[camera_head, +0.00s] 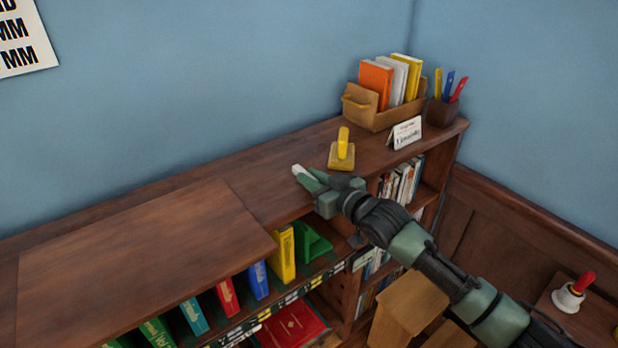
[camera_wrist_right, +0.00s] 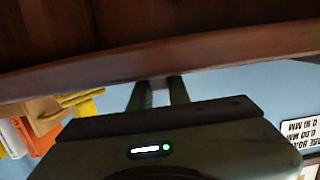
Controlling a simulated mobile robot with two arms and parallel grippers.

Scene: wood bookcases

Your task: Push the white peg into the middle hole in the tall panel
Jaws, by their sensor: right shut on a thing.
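My right gripper (camera_head: 304,176) reaches in from the lower right over the bookcase top, beside the yellow-handled block. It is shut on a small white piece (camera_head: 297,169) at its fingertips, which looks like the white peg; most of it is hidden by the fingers. In the right wrist view, the gripper's two fingers (camera_wrist_right: 160,92) run up close to a brown wooden edge (camera_wrist_right: 165,62), and their tips are hidden there. I cannot make out a tall panel with holes in either view. My left gripper is not in view.
The bookcase top (camera_head: 262,170) carries a yellow-handled block (camera_head: 341,155), a card sign (camera_head: 406,133), a wooden book box (camera_head: 368,116) and a pen cup (camera_head: 440,112). A raised board (camera_head: 140,255) covers the left part. Colored binders (camera_head: 283,255) stand below. A red-handled bell (camera_head: 569,297) stands right.

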